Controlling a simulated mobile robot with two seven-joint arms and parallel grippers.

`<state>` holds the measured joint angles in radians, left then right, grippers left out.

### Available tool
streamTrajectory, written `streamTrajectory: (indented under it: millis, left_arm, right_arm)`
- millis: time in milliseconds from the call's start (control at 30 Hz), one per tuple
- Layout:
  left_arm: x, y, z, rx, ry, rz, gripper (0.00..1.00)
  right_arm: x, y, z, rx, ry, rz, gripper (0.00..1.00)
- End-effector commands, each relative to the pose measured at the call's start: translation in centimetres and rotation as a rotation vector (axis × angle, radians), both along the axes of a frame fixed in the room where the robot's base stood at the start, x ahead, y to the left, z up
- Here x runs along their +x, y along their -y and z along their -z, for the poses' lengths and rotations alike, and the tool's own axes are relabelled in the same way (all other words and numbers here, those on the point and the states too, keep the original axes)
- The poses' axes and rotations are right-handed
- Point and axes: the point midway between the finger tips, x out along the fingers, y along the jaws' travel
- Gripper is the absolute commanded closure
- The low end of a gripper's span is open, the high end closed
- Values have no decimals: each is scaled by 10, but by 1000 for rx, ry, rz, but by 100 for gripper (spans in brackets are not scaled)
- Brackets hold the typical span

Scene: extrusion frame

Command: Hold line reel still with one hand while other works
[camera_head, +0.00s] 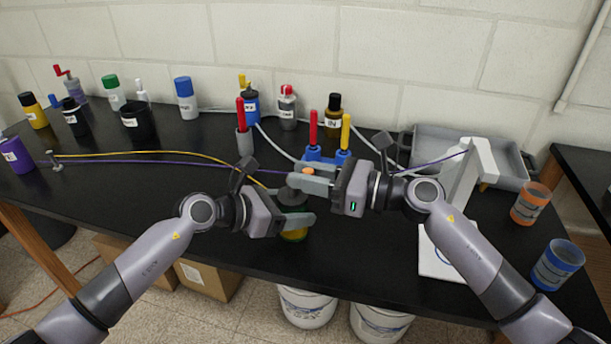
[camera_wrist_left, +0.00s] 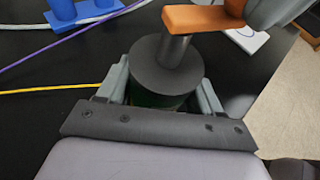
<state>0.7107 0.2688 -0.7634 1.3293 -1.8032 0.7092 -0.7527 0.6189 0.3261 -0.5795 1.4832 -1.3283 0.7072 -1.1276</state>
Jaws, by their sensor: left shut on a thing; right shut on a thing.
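The line reel (camera_head: 292,196) is a dark round-topped cylinder near the table's front edge, with a yellow-green lower part showing. It also fills the middle of the left wrist view (camera_wrist_left: 160,68). My left gripper (camera_head: 294,208) is shut around its sides, one finger on each side. A post rises from the reel's top to an orange crank handle (camera_wrist_left: 204,19). My right gripper (camera_head: 312,178) is above the reel, shut on the orange handle (camera_head: 308,171). Its fingers partly hide the handle and reel. A yellow line (camera_head: 165,153) runs from the left towards the reel.
A blue stand (camera_head: 326,155) with red and yellow handles is behind my grippers. Bottles line the wall. A grey tray (camera_head: 520,175) and two cups (camera_head: 530,204) (camera_head: 556,266) are at right.

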Motion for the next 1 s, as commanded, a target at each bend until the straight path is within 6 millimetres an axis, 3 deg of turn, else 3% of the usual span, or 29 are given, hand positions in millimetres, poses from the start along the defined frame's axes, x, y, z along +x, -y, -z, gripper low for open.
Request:
streamTrajectory:
  millis: [400, 967, 1000]
  left_arm:
    - [-2, 2, -1, -4, 1, 6, 69]
    - [-1, 2, -1, -7, -2, 4, 69]
    - [-1, 2, -1, -7, -2, 4, 69]
  right_arm:
    - [5, 5, 4, -3, -4, -117, 100]
    - [6, 6, 2, 3, -1, -140, 100]
    - [6, 6, 2, 3, -1, -140, 68]
